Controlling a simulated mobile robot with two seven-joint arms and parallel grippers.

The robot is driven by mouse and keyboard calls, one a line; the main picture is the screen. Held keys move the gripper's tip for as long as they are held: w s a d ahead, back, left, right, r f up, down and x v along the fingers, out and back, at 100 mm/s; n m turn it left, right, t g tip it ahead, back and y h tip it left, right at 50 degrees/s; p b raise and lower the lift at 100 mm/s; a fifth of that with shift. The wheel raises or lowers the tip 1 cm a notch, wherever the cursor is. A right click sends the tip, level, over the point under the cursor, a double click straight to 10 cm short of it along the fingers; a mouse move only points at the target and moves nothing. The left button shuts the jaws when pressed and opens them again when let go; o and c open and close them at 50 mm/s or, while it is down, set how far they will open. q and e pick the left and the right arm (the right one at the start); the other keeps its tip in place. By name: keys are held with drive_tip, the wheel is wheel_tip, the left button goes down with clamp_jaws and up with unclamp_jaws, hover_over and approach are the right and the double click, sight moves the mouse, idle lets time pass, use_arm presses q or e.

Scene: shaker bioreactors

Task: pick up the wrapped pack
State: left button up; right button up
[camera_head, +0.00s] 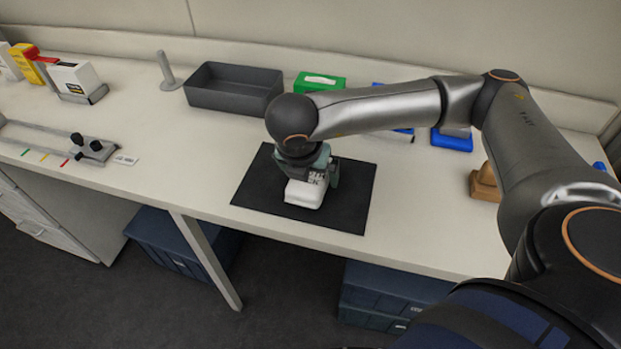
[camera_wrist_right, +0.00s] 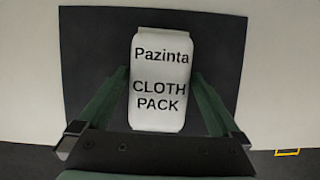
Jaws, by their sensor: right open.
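The wrapped pack (camera_head: 305,194) is white and lies on a dark mat (camera_head: 350,208) on the bench. In the right wrist view the pack (camera_wrist_right: 160,85) reads "Pazinta CLOTH PACK" and lies between my right gripper's two green fingers. My right gripper (camera_head: 312,182) is over the pack from above, with its fingers on either side. It is open, and a narrow gap seems to show beside the pack. The gripper hides the pack's far part in the head view. My left gripper is not in view.
A dark grey bin (camera_head: 235,90) and a green box (camera_head: 318,82) stand behind the mat. A blue item (camera_head: 452,139) and a brown block (camera_head: 484,184) are to the right. A slider rail with black knobs (camera_head: 90,147) is at the left. The bench around the mat is clear.

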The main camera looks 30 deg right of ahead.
drive_tip(key=shift+f, duration=0.15)
drive_tip(key=shift+c, duration=0.4)
drive_tip(key=c, duration=1.1)
